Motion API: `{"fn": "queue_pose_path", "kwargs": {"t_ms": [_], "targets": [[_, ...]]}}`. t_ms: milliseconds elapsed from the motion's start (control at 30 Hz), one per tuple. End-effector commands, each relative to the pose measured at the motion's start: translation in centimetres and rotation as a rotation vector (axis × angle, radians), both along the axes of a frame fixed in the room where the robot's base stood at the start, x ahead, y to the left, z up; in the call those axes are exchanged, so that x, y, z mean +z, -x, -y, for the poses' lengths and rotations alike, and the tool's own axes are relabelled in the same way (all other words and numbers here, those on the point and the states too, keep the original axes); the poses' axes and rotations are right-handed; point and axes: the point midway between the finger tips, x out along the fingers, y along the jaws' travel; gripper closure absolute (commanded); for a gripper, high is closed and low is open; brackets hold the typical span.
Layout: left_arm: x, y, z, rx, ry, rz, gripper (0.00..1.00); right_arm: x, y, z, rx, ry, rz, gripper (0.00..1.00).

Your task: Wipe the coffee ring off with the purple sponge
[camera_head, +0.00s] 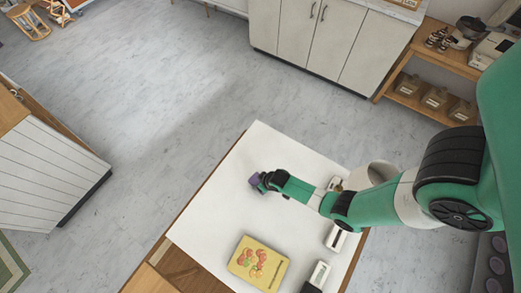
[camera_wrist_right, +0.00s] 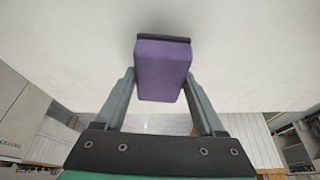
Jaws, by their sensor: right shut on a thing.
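The purple sponge (camera_wrist_right: 162,72) is held between the fingers of my right gripper (camera_wrist_right: 160,85), with a dark strip along its far edge. In the head view the sponge (camera_head: 255,180) shows small at the tip of my right gripper (camera_head: 262,182), over the far middle of the white tabletop (camera_head: 215,215). I cannot tell whether the sponge touches the surface. No coffee ring is visible; the sponge, gripper or arm may hide it. My left gripper is not in view.
A yellow book or box with fruit pictures (camera_head: 258,262) lies near the tabletop's front. A white rounded object (camera_head: 372,172) and small white boxes (camera_head: 318,274) stand along the right side, partly behind my arm. The tabletop's left part is clear.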

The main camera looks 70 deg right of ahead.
Motion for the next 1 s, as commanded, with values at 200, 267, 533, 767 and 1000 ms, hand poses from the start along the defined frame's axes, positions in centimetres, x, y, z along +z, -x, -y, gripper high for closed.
{"fn": "queue_pose_path", "kwargs": {"t_ms": [200, 267, 533, 767, 1000], "targets": [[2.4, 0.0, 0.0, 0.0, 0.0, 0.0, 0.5, 2.5, -0.2, -0.1, 0.004, 0.001, 0.001, 0.81], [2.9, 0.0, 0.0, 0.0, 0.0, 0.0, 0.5, 3.1, -0.2, -0.1, 0.004, 0.0, 0.001, 0.81], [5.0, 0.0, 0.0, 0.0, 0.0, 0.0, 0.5, 5.2, -0.3, -0.2, 0.009, 0.001, 0.001, 0.81], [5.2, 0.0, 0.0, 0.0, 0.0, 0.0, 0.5, 5.4, -0.4, -0.2, 0.01, 0.0, 0.001, 0.81], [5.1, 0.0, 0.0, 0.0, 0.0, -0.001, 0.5, 5.4, -0.4, -0.2, 0.01, 0.001, 0.002, 0.81]]}}
